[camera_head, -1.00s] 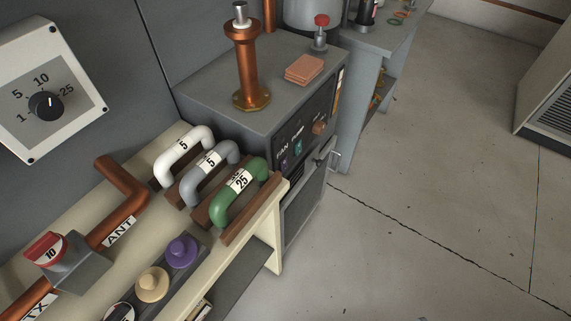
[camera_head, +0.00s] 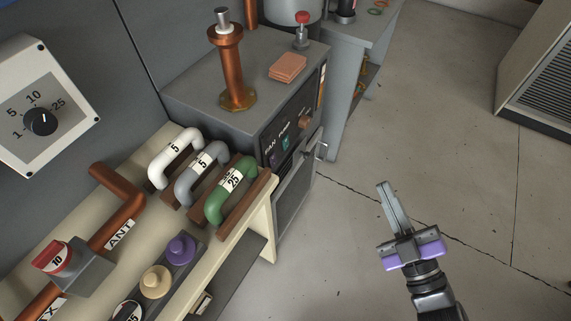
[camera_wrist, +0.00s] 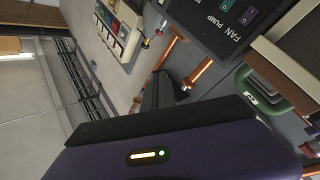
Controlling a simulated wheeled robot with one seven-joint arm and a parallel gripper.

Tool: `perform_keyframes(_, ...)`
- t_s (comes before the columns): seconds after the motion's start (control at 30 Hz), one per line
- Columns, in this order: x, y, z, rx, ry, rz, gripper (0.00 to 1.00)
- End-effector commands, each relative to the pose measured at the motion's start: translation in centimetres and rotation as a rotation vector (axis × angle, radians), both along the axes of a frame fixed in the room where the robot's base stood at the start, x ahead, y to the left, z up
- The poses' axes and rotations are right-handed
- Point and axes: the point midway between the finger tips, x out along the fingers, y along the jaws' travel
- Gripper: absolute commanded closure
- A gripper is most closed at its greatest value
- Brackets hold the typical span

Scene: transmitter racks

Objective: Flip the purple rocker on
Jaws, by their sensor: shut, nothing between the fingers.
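The purple rocker (camera_head: 272,160) is small and sits on the dark front panel (camera_head: 295,128) of the grey cabinet, by the FAN label. A teal rocker (camera_head: 285,143) is beside it, by the PUMP label. The purple rocker also shows at the top of the wrist view (camera_wrist: 249,16). I cannot tell which way it is tipped. My gripper (camera_head: 386,188) is shut and empty, over open floor to the right of the cabinet and apart from the panel. Its dark fingers (camera_wrist: 163,92) also show in the wrist view.
Green (camera_head: 229,190), grey and white handles stand on the cream bench left of the panel. A purple knob (camera_head: 180,249) is on the bench, separate from the rocker. A cabinet door (camera_head: 299,185) is below the panel. The floor (camera_head: 420,120) to the right is clear.

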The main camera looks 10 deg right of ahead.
Motion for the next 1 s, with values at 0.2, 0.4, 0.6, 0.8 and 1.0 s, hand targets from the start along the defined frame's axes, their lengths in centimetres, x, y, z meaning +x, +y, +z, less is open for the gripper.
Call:
perform_keyframes(0.2,5.8,-0.5,0.6,-0.27,-0.104,0.039,1.0)
perform_keyframes(0.4,10.8,-0.1,-0.6,-0.518,-0.148,0.115,1.0)
perform_keyframes(0.6,14.8,1.4,-4.8,-0.752,-0.126,0.269,1.0)
perform_keyframes(0.8,13.6,3.6,-11.8,-0.88,-0.047,0.475,1.0)
perform_keyframes(1.0,11.6,5.3,-14.2,-0.928,-0.036,0.595,1.0)
